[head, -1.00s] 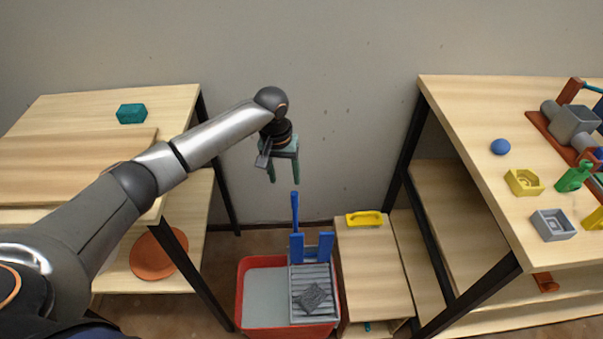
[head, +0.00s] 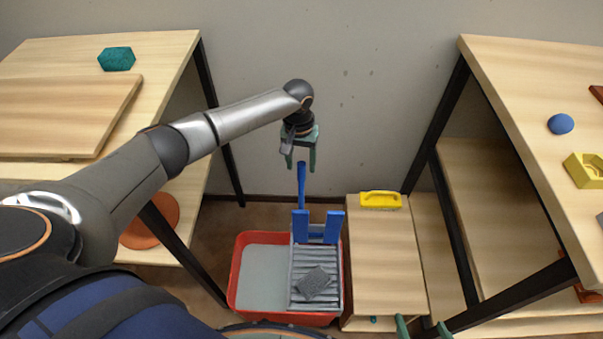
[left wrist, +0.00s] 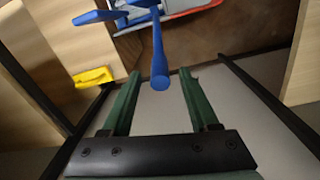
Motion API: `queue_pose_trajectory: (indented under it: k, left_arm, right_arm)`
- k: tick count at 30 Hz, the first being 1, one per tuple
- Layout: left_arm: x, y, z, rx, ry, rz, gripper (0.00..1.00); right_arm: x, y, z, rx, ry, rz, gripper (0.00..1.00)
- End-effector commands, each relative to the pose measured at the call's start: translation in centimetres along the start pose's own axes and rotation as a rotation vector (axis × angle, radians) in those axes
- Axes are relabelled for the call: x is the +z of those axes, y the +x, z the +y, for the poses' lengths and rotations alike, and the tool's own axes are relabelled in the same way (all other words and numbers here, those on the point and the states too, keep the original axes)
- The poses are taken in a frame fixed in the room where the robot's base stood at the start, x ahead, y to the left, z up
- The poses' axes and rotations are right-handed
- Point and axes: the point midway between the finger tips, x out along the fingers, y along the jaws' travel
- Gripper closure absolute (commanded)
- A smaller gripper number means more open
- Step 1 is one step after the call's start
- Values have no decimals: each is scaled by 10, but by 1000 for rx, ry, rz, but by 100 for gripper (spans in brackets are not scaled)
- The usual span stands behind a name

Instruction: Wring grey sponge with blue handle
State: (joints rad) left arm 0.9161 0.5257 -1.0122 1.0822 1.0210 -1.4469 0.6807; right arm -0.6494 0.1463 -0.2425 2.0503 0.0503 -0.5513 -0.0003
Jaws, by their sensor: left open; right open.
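The grey sponge (head: 314,281) lies on the ribbed grey wringer (head: 292,300) at the right of the red tub (head: 234,290). The upright blue handle (head: 301,190) rises behind it, beside two blue plates (head: 334,228). My left gripper (head: 301,166) is open, its green fingers pointing down at the handle's top in the head view. In the left wrist view the blue handle's end (left wrist: 160,82) shows between the open fingers (left wrist: 160,78); contact cannot be told. My right gripper (head: 422,327) shows only its green fingertips at the bottom edge, apart and empty.
A low wooden stand (head: 380,260) with a yellow float (head: 380,200) is right of the tub. A left table (head: 170,60) holds a teal block (head: 117,59) and a board (head: 70,110). A right table (head: 510,80) holds a blue ball (head: 561,124).

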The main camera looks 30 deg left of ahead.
Motion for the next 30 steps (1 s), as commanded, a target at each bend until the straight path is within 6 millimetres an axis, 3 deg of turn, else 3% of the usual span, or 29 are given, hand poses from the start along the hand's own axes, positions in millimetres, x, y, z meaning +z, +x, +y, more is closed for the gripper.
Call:
queue_pose_trajectory:
  k: [1, 6, 18, 30]
  left_arm:
    - [0, 12, 0, -1, 0, -2, 39]
    - [0, 31, 0, -1, 0, 0, 39]
    - [0, 36, 0, 0, 1, 1, 39]
    - [0, 36, 0, 0, 0, 1, 84]
  right_arm:
    - [4, 3, 1, 1, -1, 0, 0]
    - [6, 5, 2, 3, -1, 3, 0]
    - [5, 5, 2, 3, -2, 4, 0]
    - [7, 4, 3, 4, -1, 1, 0]
